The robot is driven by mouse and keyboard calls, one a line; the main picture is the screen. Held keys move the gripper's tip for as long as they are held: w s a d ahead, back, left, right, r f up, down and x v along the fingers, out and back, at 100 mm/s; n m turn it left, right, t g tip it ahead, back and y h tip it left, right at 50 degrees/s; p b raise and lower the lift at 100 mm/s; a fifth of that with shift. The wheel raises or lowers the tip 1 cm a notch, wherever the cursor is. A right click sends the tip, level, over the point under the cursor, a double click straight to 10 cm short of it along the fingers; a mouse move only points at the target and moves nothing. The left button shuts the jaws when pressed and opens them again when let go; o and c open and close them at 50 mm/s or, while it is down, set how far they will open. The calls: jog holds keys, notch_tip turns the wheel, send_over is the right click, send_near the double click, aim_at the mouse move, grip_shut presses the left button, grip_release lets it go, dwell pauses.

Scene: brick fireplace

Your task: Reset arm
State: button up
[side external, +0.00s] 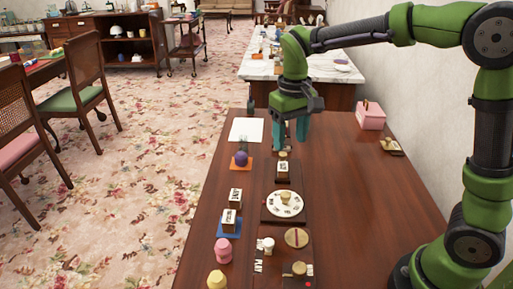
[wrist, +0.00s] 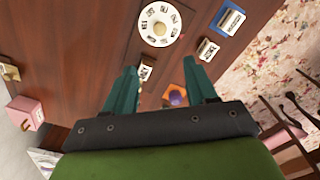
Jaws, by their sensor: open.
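My green arm reaches over the wooden table (side external: 340,215) from the right. My gripper (side external: 291,143) points down above the far part of the table. Its two teal fingers are apart, with nothing held between them. The wrist view shows the same open fingers of my gripper (wrist: 163,80) and the tabletop beyond them. A small block with a label (side external: 283,168) stands just below and in front of the fingers in the side view. A purple ball (side external: 241,158) on an orange square is to their left. Whether the fingertips touch anything is not clear.
A white dial plate (side external: 285,204) lies nearer the camera, with labelled blocks (side external: 235,195) to its left. A pink box (side external: 370,115) stands at the back right, and a white sheet (side external: 244,130) lies back left. Pink and yellow pieces stand in front. The table's right middle is clear.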

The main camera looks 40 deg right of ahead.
jog(key=s+r+m+t+y, duration=0.1)
jog(key=s+r+t, duration=0.1)
jog(key=s, duration=0.6)
jog(key=s+r+m+t+y, duration=0.1)
jog(key=s+t, duration=0.4)
jog(key=s, duration=0.2)
jog(key=shift+s+d+r, duration=0.25)
jog(key=shift+s+r, duration=0.1)
jog(key=shift+s, duration=0.05)
